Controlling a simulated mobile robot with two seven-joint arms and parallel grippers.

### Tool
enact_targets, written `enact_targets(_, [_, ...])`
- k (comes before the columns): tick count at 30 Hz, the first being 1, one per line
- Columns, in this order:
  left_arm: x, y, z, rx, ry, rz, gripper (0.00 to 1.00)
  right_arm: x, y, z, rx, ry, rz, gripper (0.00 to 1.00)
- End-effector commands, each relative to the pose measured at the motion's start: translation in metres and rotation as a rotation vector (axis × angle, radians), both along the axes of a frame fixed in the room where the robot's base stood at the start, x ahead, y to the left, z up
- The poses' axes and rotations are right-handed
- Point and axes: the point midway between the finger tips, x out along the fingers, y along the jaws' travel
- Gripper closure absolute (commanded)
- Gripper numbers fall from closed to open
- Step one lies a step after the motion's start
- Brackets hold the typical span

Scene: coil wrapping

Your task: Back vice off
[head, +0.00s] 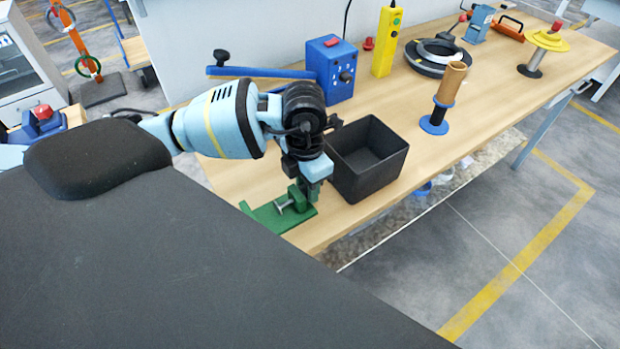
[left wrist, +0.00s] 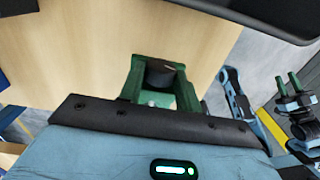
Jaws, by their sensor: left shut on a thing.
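The green vice (head: 268,218) lies at the table's front edge in the head view, with a small metal screw on it. My left gripper (head: 314,184) is at its right end, pointing down and shut on it; the fingertips are partly hidden. In the left wrist view, green parts surround a dark round piece (left wrist: 160,74) just beyond my gripper's black edge. The exact contact is hard to see. My right gripper (left wrist: 290,85) shows at the right of the left wrist view, away from the vice, with its two green fingers apart and nothing between them.
A black open bin (head: 368,186) stands just right of my left gripper. Behind are a blue control box (head: 331,68) and a yellow pendant (head: 387,42). A brown tube on a blue base (head: 434,126) and a dark ring (head: 438,58) stand farther right. Bare table separates them.

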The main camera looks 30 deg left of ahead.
Motion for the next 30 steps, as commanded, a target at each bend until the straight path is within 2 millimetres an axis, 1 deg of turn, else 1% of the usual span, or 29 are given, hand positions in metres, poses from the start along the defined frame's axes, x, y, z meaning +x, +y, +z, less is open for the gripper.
enact_targets(7, [0.000, -0.001, 0.001, 0.021, -0.010, -0.003, 0.81, 0.001, 0.000, 0.001, -0.001, -0.002, 0.000, 0.64])
enact_targets(13, [-0.002, -0.007, 0.004, 0.189, -0.085, -0.005, 0.81, 0.015, 0.000, 0.018, -0.001, -0.042, 0.000, 0.64])
enact_targets(18, [-0.003, -0.008, 0.001, 0.287, -0.121, -0.001, 0.81, 0.022, 0.001, 0.027, 0.002, -0.062, -0.003, 0.64])
enact_targets(26, [-0.003, -0.008, -0.001, 0.295, -0.122, -0.001, 0.81, 0.021, 0.002, 0.026, 0.006, -0.060, -0.007, 0.64])
enact_targets(30, [-0.004, -0.010, 0.000, 0.357, -0.149, -0.004, 0.81, 0.027, 0.002, 0.033, 0.006, -0.078, -0.007, 0.64])
